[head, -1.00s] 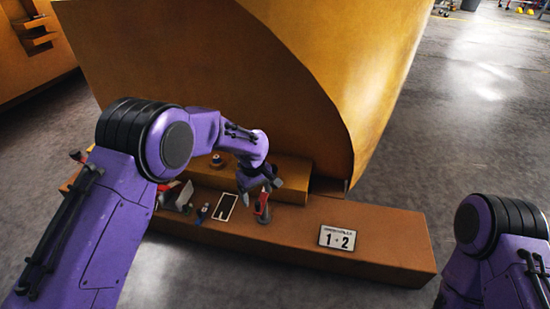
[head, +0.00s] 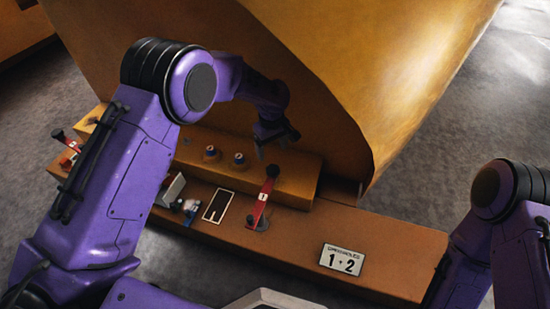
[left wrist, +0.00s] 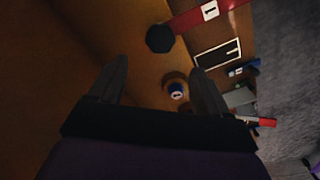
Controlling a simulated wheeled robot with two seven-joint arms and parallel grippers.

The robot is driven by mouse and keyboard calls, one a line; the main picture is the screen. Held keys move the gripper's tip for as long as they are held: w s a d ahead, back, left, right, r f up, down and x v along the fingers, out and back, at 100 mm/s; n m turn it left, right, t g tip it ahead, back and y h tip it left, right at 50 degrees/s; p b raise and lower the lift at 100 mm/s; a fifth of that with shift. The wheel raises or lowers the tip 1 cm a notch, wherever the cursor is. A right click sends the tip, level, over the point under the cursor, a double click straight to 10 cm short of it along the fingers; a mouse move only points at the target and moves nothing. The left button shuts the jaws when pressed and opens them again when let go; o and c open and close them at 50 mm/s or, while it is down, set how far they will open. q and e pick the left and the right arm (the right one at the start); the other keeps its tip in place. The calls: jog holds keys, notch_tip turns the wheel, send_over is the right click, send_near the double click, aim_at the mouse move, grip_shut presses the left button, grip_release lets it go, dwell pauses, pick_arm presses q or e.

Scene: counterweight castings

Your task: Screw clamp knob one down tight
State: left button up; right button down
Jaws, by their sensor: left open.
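Two small round knobs, a left one (head: 211,154) and a right one (head: 239,160), stand on the orange ledge in the head view. Their markings are too small to read there. In the left wrist view one knob (left wrist: 177,93) with a dark blue rim and a white label shows between my fingers, beyond the tips. Its label is not clear enough to read surely. My left gripper (head: 276,146) is open and empty, above the ledge to the right of both knobs. It also shows in the left wrist view (left wrist: 158,66). My right gripper is out of view.
A red lever (head: 263,198) labelled 1, with a black knob end, stands just below my left gripper. A black-framed plate (head: 217,206), a blue item (head: 190,209) and a "1 2" sign (head: 342,260) are on the lower step. A large orange casting (head: 330,80) rises behind.

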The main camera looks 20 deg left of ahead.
aim_at(272, 169)
pick_arm(q)
notch_tip(272, 169, down, 10)
jog(key=b, duration=0.3)
jog(key=shift+s+d+r+b, duration=0.1)
jog(key=shift+b, duration=0.25)
jog(key=c, duration=1)
